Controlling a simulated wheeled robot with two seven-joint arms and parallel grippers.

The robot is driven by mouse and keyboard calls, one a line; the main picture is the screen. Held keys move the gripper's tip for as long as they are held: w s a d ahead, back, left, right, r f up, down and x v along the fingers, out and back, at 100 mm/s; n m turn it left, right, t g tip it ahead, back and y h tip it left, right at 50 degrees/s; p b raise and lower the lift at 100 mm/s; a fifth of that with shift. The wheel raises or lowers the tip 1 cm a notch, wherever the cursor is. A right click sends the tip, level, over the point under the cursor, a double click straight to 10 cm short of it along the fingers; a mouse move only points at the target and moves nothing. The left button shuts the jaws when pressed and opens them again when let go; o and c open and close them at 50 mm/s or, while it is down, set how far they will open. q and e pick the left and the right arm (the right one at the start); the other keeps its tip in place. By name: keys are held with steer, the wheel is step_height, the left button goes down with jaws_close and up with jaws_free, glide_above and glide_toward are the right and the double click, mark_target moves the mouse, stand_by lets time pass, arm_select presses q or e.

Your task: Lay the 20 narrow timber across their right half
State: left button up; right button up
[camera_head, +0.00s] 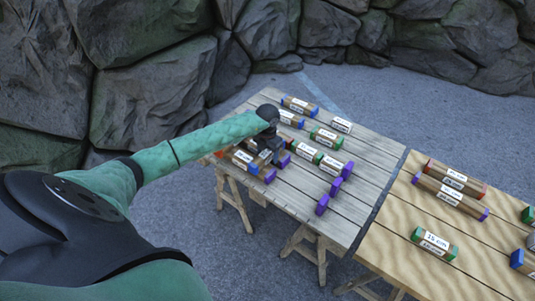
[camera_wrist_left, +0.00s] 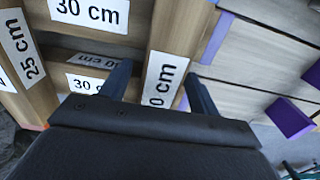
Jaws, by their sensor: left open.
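Several short timbers with coloured ends and white labels lie on the grey plank table (camera_head: 374,160). A stack of timbers (camera_head: 241,158) is at its left side, partly hidden by my left gripper (camera_head: 272,157). In the left wrist view, my open left gripper (camera_wrist_left: 158,88) has its fingers on either side of a timber (camera_wrist_left: 173,55) whose label partly shows "0 cm"; I cannot tell whether they touch it. Another timber (camera_wrist_left: 90,30) reads "30 cm", and one at the left (camera_wrist_left: 38,72) reads "25 cm". I cannot pick out the 20 timber. My right gripper is not in view.
Purple-ended timbers (camera_head: 333,166) and a green-ended timber (camera_head: 325,136) lie right of the gripper. A second, lighter table (camera_head: 400,274) at the right holds red-, purple- and green-ended timbers (camera_head: 434,243). A narrow gap separates the tables. Rock walls (camera_head: 150,100) stand behind.

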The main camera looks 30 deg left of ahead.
arm_select(q)
step_height(320, 180, up, 3)
steer(key=shift+f+b, duration=0.15)
steer(key=shift+b, duration=0.35)
step_height(320, 180, up, 4)
steer(key=shift+f+b, duration=0.1)
steer(key=shift+b, duration=0.3)
steer(key=shift+r, duration=0.65)
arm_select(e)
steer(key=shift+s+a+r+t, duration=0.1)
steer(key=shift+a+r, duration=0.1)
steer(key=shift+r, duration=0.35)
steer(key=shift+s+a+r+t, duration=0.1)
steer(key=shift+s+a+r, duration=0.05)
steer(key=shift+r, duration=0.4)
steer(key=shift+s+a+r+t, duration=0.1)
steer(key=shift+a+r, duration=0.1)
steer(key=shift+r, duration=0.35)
